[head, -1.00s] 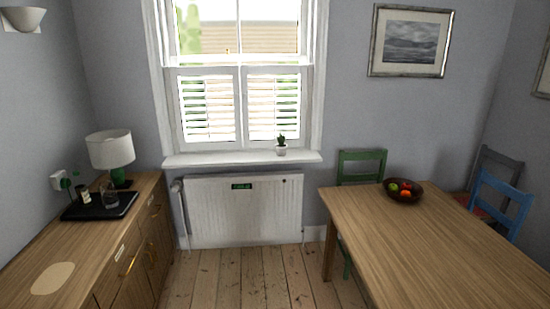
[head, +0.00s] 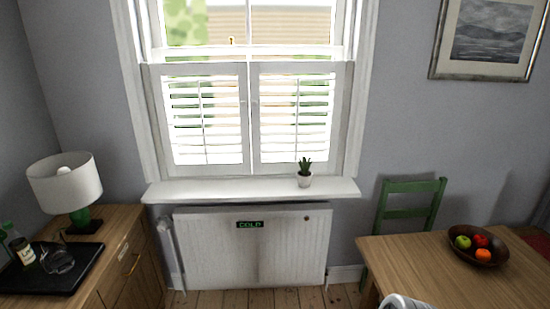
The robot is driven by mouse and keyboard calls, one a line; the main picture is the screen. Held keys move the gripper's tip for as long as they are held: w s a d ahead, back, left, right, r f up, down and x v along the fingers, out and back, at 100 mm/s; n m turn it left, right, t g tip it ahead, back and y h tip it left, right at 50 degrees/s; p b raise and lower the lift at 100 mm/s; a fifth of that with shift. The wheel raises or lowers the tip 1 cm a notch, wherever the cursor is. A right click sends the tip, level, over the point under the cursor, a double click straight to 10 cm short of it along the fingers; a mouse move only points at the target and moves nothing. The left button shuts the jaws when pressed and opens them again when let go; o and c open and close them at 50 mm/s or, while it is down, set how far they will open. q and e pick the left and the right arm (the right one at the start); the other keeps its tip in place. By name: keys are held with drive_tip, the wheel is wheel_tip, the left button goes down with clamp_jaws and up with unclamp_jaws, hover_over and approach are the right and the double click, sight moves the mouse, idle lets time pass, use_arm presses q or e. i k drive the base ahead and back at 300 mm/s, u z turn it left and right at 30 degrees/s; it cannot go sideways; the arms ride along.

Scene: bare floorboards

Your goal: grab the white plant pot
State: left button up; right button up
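The white plant pot (head: 304,181) holds a small green plant (head: 305,165). It stands upright on the right part of the white window sill (head: 230,191). Nothing touches the pot. A grey-white part of my own body shows at the bottom edge, right of the middle, in front of the table. It is cut off by the frame, and no fingertips can be made out. My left gripper is out of view.
A radiator (head: 240,260) with a "COLD" sign is below the sill. A wooden table (head: 410,262) with a fruit bowl (head: 478,258) and a green chair (head: 408,205) are on the right. A sideboard (head: 118,262) with a lamp (head: 66,184) and black tray (head: 72,276) is on the left.

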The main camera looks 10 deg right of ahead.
sight(304, 176)
drive_tip(key=z, duration=0.2)
drive_tip(key=i, duration=1.95)
drive_tip(key=z, duration=0.3)
